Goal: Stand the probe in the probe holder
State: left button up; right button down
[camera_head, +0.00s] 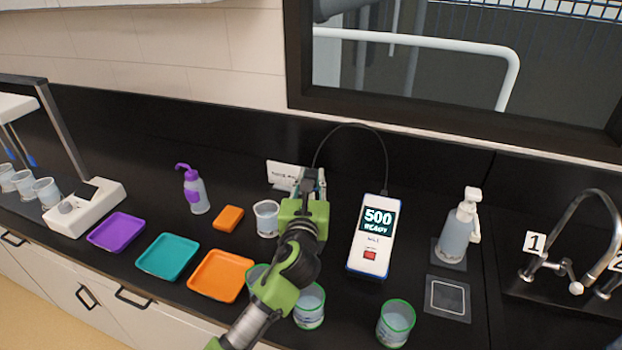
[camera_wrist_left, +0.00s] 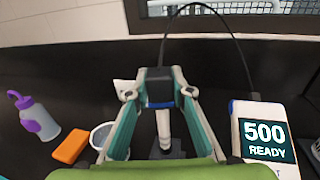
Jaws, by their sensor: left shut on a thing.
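My left gripper (camera_head: 311,182) is shut on the probe and reaches over the black worktop beside the meter. In the left wrist view, the gripper (camera_wrist_left: 160,94) grips the probe (camera_wrist_left: 159,82) by its dark top with a blue band. The probe is roughly upright, and its cable loops up and over to the meter (camera_head: 371,236). Below it, a pale shaft runs down toward a small dark block (camera_wrist_left: 167,150), perhaps the probe holder. I cannot tell whether the probe's tip is inside it. In the head view my gripper largely hides this spot. My right gripper is not in view.
A white label card (camera_head: 281,175) stands behind the gripper. A beaker (camera_head: 266,219) and orange block (camera_head: 229,218) are left of it. Green-rimmed beakers (camera_head: 396,325) stand near the front edge. Trays (camera_head: 168,257), a purple wash bottle (camera_head: 196,192), a pump bottle (camera_head: 459,232) and taps (camera_head: 540,262) flank the area.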

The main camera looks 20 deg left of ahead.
pick_arm(q)
jog(key=shift+f, duration=0.1)
dwell(0.5)
jog(key=shift+f, duration=0.65)
jog(key=shift+f+b, duration=0.65)
jog(key=shift+f, duration=0.25)
jog(key=shift+f+b, duration=1.35)
jog(key=shift+f, duration=0.85)
